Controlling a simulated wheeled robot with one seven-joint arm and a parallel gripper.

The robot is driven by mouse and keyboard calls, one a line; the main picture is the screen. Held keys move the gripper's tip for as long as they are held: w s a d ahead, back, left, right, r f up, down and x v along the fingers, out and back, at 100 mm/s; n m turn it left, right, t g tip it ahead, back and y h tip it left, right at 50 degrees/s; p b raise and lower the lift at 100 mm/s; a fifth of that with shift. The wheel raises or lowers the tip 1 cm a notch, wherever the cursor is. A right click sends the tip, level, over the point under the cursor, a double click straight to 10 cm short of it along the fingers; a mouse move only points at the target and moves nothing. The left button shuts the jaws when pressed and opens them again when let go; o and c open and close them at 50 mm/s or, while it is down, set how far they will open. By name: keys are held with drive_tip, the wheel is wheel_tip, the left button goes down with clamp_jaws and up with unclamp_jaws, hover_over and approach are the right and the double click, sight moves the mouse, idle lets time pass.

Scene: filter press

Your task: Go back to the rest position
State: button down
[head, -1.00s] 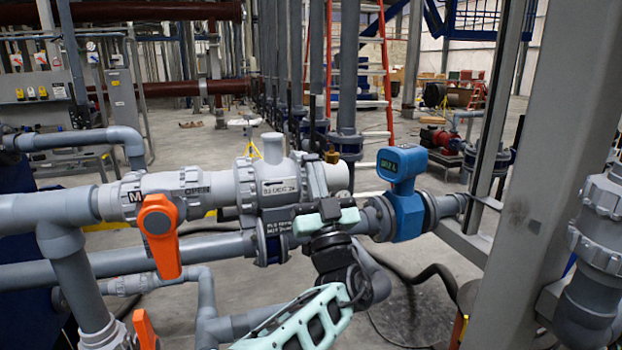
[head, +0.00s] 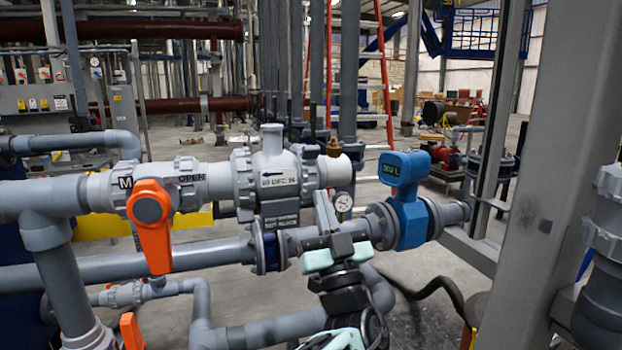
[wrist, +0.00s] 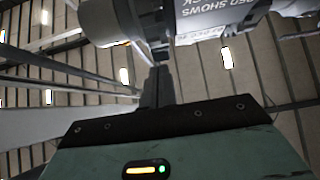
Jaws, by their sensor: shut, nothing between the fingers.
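My gripper (head: 340,243) is in the lower middle of the head view, in front of the grey pipework. Its mint-green hand and dark fingers point up and away from me. In the wrist view the dark fingers (wrist: 157,85) are together and hold nothing. A grey fitting with printed lettering (wrist: 205,20) is just beyond the fingertips there. I cannot tell whether they touch it.
An orange valve handle (head: 151,225) hangs at left by the "OPEN" marking. A round gauge (head: 343,203) and a blue meter (head: 405,195) are beside and right of my gripper. A grey column (head: 545,170) stands at right. A lower pipe (head: 130,262) runs behind.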

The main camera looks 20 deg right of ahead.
drive_tip(key=w+d+f+m+g+h, duration=0.1)
drive_tip(key=d+f+m+g+h, duration=0.4)
drive_tip(key=f, duration=0.4)
drive_tip(key=w+d+f+m+g+h, duration=0.1)
drive_tip(key=d+f+m+g+h, duration=0.15)
drive_tip(key=d+f+g, duration=0.55)
drive_tip(key=s+a+f+g+y, duration=0.2)
drive_tip(key=s+a+f+g, duration=0.2)
drive_tip(key=f, duration=0.6)
drive_tip(key=s+a+n+g+y, duration=0.5)
drive_tip(key=s+a+g+y, duration=0.15)
drive_tip(key=s+a, duration=0.55)
drive_tip(key=s+a+r+n+g, duration=0.1)
drive_tip(key=s+r+n+g, duration=0.2)
drive_tip(key=s+r+n, duration=0.7)
wheel_tip(320, 180, up, 4)
drive_tip(key=shift+s+a+f, duration=0.1)
drive_tip(key=shift+s+a, duration=0.2)
drive_tip(key=shift+s, duration=0.75)
drive_tip(key=shift+g, duration=0.25)
